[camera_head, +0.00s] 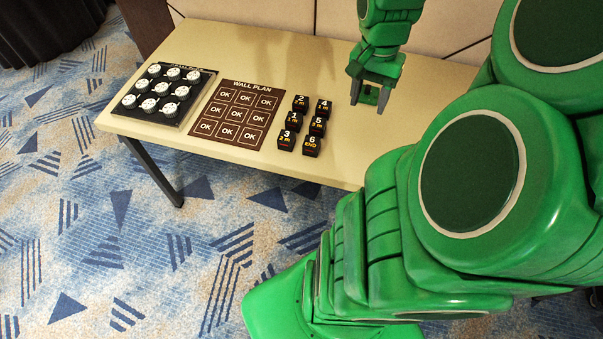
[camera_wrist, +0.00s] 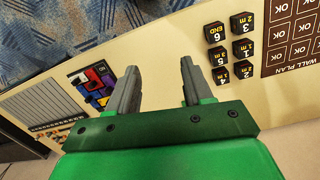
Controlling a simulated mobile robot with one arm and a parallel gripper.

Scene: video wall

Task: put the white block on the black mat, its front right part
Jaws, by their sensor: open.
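My gripper (camera_head: 370,98) is open and empty above the table, right of the numbered black blocks. In the wrist view, its two fingers (camera_wrist: 158,66) are apart with only bare table between them. I cannot make out a plain white block in either view. A black board (camera_head: 122,108) at the table's left end holds several white round pieces with dark marks; I cannot tell whether this is the black mat. The wrist view also shows a dark panel (camera_wrist: 92,85) with coloured rectangles. My arm hides the table's right part in the head view.
Several black blocks (camera_head: 311,146) with numbers stand in two columns, beside a brown WALL PLAN sheet (camera_head: 229,115) with OK squares. A grey striped panel (camera_wrist: 38,105) lies beyond the coloured one. The beige table (camera_head: 225,45) is bare along its back.

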